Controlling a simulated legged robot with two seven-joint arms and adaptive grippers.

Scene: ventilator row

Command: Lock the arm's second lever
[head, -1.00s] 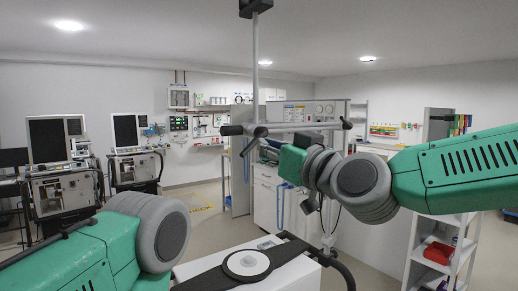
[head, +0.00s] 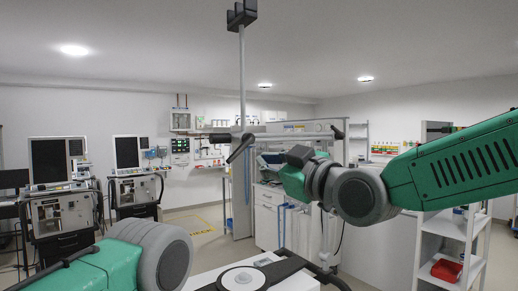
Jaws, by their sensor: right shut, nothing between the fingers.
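The jointed arm has an upright grey pole (head: 242,75) with a black block (head: 241,15) on top. A thin horizontal bar (head: 285,134) crosses near the pole's foot and ends in a black knob (head: 338,130) at the right. A dark, tilted lever (head: 240,148) sits at the joint below the pole, and a second black grip (head: 220,138) points left beside it. I cannot tell which lever is the second. My right gripper (head: 299,155) is a small dark shape beyond my green wrist, right of the joint and below the bar, shut and apparently apart from the levers. My left gripper is out of view.
Two ventilators with dark screens (head: 49,160) (head: 127,152) stand at the left. A white top with a black strap and round disc (head: 244,280) is in front. A white shelf (head: 446,225) with a red bin (head: 446,270) stands at the right.

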